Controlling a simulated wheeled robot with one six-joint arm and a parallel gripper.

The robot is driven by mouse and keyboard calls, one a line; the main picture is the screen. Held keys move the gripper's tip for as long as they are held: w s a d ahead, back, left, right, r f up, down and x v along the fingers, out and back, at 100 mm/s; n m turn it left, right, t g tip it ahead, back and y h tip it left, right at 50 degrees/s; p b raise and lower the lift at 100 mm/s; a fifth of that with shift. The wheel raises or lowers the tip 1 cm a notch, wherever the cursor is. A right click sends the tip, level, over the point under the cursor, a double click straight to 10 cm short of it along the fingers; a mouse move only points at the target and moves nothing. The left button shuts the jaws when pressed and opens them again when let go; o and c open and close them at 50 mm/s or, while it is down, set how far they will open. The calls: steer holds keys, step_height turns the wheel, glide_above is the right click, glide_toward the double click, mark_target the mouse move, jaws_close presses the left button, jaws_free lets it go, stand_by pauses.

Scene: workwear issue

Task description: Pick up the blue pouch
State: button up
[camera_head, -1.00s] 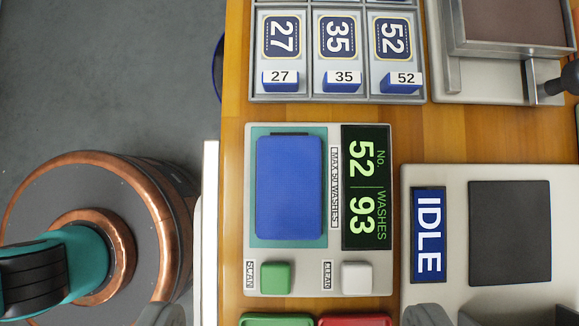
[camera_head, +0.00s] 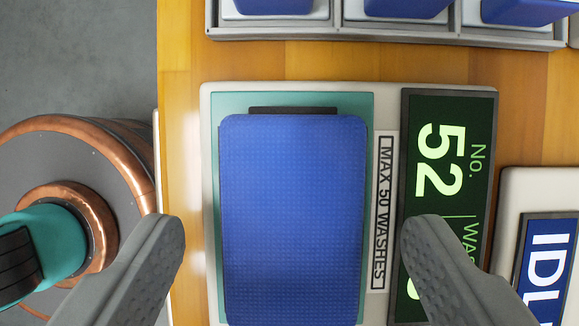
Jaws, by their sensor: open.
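The blue pouch (camera_head: 292,215) lies flat on the teal pad (camera_head: 220,105) of the scanner panel, with a dark strip showing at its top edge. My gripper (camera_head: 293,232) is open, one finger on each side of the pouch in the picture, apart from it. The left finger is over the table's left edge and the right finger overlaps the dark display (camera_head: 450,110). The lower end of the pouch reaches the bottom of the picture.
The display reads "No. 52", its lower part hidden by my finger. A label (camera_head: 383,212) reads "MAX 50 WASHES". A grey rack (camera_head: 390,36) with blue items stands at the top. Another panel (camera_head: 540,185) is at the right. The wooden table (camera_head: 180,75) ends at the left.

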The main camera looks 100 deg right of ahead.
steer(key=shift+a+f, duration=0.15)
steer(key=shift+f, duration=0.15)
steer(key=c, duration=1.1)
steer(key=shift+c, duration=0.2)
